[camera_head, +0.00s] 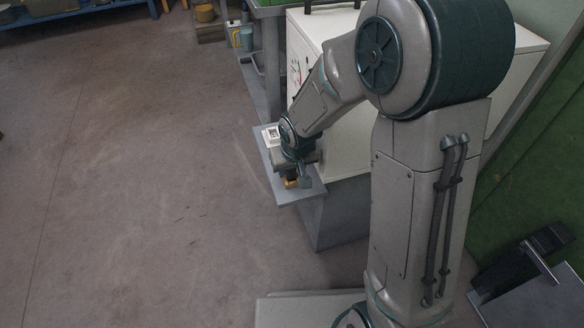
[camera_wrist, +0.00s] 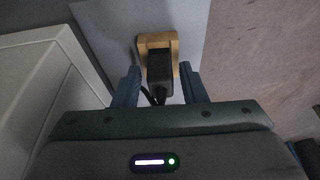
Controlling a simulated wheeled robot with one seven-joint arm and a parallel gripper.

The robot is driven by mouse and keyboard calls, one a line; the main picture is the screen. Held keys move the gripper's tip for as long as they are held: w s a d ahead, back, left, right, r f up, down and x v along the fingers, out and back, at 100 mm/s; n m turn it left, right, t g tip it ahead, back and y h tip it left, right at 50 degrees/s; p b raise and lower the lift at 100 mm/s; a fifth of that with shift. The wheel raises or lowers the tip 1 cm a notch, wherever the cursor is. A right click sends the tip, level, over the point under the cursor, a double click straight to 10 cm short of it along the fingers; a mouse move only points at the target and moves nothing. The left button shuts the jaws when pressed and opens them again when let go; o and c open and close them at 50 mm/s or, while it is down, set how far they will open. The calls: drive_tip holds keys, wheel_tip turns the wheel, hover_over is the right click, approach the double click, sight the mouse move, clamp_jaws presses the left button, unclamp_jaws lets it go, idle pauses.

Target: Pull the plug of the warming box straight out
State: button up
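In the wrist view a black plug (camera_wrist: 160,76) with a dark cable stands at a tan, frame-shaped piece (camera_wrist: 147,41) on a grey plate (camera_wrist: 188,15). My gripper (camera_wrist: 160,78) is open, with one finger on each side of the plug and a gap showing on both sides. In the head view my gripper (camera_head: 302,180) is low over a grey shelf (camera_head: 303,196) beside the white warming box (camera_head: 352,138). The tan piece (camera_head: 291,184) shows just below it. The plug is hidden there by my gripper.
A white square with a dark mark (camera_head: 271,136) lies on the shelf's far end. The white box and its grey base (camera_head: 345,215) stand close to the right of the shelf. Open floor (camera_head: 130,180) lies to the left. A grey slab (camera_head: 290,310) lies in front.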

clamp_jaws()
drive_tip(key=shift+r, duration=0.1)
drive_tip(key=shift+r, duration=0.1)
drive_tip(key=shift+r+p, duration=1.2)
drive_tip(key=shift+r, duration=0.2)
drive_tip(key=shift+r, duration=0.1)
drive_tip(key=shift+r+p, duration=1.2)
drive_tip(key=shift+r, duration=0.2)
